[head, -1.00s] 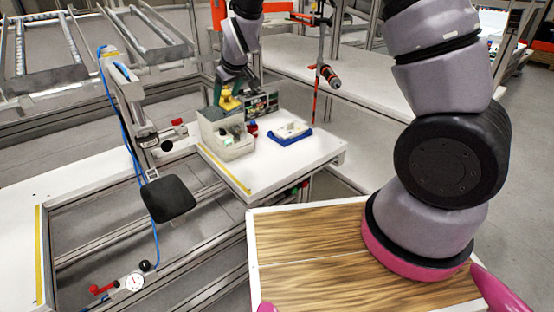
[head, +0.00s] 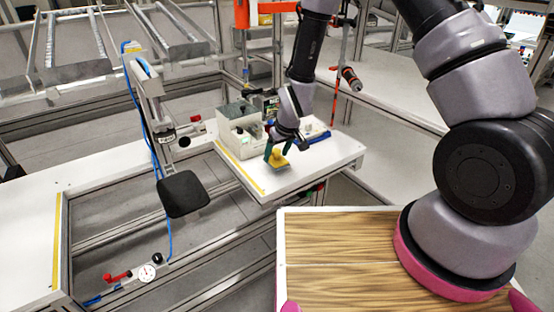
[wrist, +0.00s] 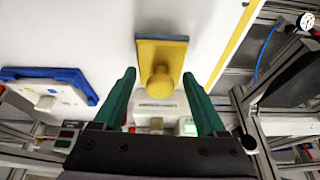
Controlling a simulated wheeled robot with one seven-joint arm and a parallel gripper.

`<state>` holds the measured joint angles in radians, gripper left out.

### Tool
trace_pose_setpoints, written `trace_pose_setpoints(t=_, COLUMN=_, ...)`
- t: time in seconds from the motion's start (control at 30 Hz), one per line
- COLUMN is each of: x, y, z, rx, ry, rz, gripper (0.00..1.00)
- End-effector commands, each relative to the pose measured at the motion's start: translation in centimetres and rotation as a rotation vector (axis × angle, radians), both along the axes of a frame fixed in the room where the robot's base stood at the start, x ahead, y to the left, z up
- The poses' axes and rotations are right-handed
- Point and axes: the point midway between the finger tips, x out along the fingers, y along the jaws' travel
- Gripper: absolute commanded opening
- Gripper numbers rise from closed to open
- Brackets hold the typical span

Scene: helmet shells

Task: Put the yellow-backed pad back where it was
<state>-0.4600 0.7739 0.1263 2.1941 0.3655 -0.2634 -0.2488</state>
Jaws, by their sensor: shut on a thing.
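The yellow-backed pad (head: 279,161) is over the front part of the white table in the head view. It has a yellow knob and a thin grey-blue face. My gripper (head: 278,152) reaches down with its green fingers on either side of it and is shut on it. In the wrist view the pad (wrist: 161,62) sits between the tips of the two green fingers (wrist: 159,76), knob toward the camera. I cannot tell whether its face touches the table.
A yellow strip (wrist: 232,45) runs along the table edge. A black pad on a stand (head: 183,194) is at the left. White table (head: 310,174) is free around the pad.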

Motion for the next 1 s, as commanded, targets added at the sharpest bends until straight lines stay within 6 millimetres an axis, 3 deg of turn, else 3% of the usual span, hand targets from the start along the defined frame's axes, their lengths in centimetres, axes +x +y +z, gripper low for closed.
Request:
trace_pose_setpoints(t=0.13, x=0.0, y=0.0, z=-2.1, rx=-0.002, ry=0.003, rz=0.000, gripper=0.22)
trace_pose_setpoints(t=0.53, x=0.0, y=0.0, z=-2.6, rx=0.000, ry=0.000, rz=0.001, gripper=0.22)
trace_pose_setpoints(t=0.57, x=0.0, y=0.0, z=-2.5, rx=0.000, ry=0.000, rz=0.001, gripper=0.86)
trace_pose_setpoints(t=0.6, x=0.0, y=0.0, z=-2.5, rx=0.000, ry=0.000, rz=0.001, gripper=1.00)
trace_pose_setpoints(t=0.87, x=0.0, y=0.0, z=-2.4, rx=0.000, ry=0.000, rz=0.001, gripper=1.00)
trace_pose_setpoints(t=1.0, x=-0.3, y=-0.2, z=-1.3, rx=0.000, ry=-0.001, rz=0.001, gripper=1.00)
